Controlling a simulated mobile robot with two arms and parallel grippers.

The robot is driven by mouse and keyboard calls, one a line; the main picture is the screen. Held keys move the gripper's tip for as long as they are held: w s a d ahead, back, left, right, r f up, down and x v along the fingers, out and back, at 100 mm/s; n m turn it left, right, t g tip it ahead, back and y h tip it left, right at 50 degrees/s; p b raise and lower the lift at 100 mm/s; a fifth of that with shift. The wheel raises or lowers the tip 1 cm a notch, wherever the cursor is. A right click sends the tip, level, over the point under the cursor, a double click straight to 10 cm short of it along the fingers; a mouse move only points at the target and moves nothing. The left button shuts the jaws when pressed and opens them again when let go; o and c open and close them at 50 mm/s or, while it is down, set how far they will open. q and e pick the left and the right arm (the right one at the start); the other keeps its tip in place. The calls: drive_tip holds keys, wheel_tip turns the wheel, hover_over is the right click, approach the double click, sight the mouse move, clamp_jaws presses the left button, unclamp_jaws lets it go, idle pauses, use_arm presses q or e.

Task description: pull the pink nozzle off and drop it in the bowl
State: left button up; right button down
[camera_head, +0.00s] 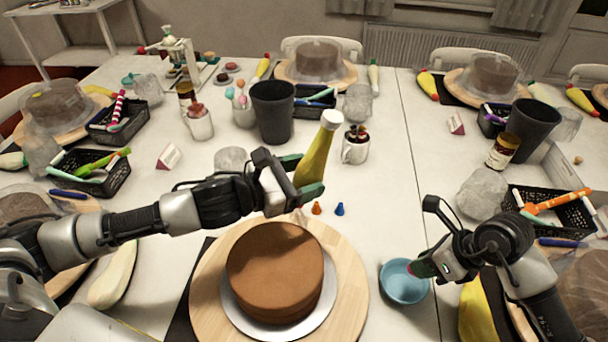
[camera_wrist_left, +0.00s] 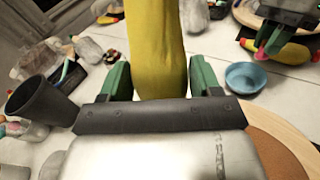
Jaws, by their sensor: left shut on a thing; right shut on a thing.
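My left gripper (camera_head: 298,178) is shut on a yellow piping bag (camera_head: 315,157), which tilts above the table behind the cake, its white end up. The bag also fills the top middle of the left wrist view (camera_wrist_left: 156,45), between the green fingers. Its lower end is mostly hidden by the gripper. My right gripper (camera_head: 420,268) is shut beside the blue bowl (camera_head: 403,290), its tips at the bowl's right rim. A small pink thing, seemingly the pink nozzle (camera_wrist_left: 262,53), shows at its fingertips in the left wrist view. The bowl (camera_wrist_left: 246,78) looks empty.
A brown cake (camera_head: 275,270) stands on a turntable (camera_head: 210,290) in front. An orange nozzle (camera_head: 317,208) and a blue nozzle (camera_head: 340,209) stand behind it. A dark cup (camera_head: 272,112) and a mug (camera_head: 355,150) are further back.

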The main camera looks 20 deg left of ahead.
use_arm(q)
wheel_tip(320, 180, down, 2)
drive_tip(key=shift+f+b, duration=0.25)
drive_tip(key=shift+b, duration=0.65)
use_arm(e)
wheel_tip(320, 180, down, 4)
drive_tip(key=shift+r, duration=0.1)
use_arm(q)
drive_tip(key=shift+r, duration=0.1)
use_arm(e)
drive_tip(key=c, duration=1)
unclamp_jaws()
drive_tip(key=shift+o, duration=0.2)
drive_tip(key=shift+r, duration=0.1)
use_arm(q)
drive_tip(key=shift+f+b, duration=0.35)
drive_tip(key=shift+f, duration=0.05)
drive_tip(key=shift+o, duration=0.3)
use_arm(e)
drive_tip(key=w+v, duration=0.1)
drive_tip(key=v, duration=1.1)
drive_tip(key=shift+s, duration=0.4)
